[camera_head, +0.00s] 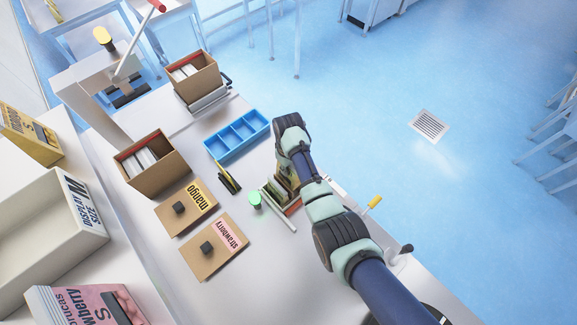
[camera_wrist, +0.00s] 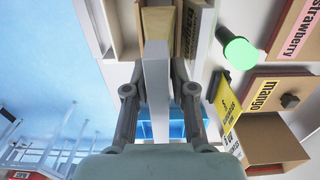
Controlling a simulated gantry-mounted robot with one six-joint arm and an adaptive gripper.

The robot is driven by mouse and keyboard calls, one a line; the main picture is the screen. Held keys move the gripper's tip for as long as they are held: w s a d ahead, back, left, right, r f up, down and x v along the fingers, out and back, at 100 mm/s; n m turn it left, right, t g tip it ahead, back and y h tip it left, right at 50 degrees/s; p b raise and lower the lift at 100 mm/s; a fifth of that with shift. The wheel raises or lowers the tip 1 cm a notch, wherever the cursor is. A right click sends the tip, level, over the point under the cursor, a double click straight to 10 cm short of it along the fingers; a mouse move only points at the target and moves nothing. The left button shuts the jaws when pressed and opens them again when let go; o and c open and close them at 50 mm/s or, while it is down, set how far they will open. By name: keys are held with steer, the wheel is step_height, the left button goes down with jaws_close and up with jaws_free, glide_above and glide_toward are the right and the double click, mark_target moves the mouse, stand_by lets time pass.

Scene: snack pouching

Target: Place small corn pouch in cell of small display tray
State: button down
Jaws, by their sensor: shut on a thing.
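My gripper (camera_wrist: 158,94) is shut on a pale grey-white flat thing (camera_wrist: 156,70), seen nearly edge-on in the wrist view. No print shows on it, so I cannot read whether it is the small corn pouch. In the head view my arm hides the fingers and the held thing. A blue tray (camera_head: 238,137) divided into several cells lies on the table, left of my wrist. The blue tray (camera_wrist: 174,130) also shows behind the fingers in the wrist view. The cells I can see in the head view look empty.
A rack with upright pouches (camera_head: 282,193) stands partly under my arm. Open cartons (camera_head: 152,166) (camera_head: 192,79) stand left and behind.

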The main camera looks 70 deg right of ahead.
steer(key=c, duration=1)
jaws_free()
steer(key=shift+f, duration=0.1)
step_height(320, 180, up, 13)
steer(key=shift+r+p, duration=0.15)
steer(key=shift+p, duration=0.25)
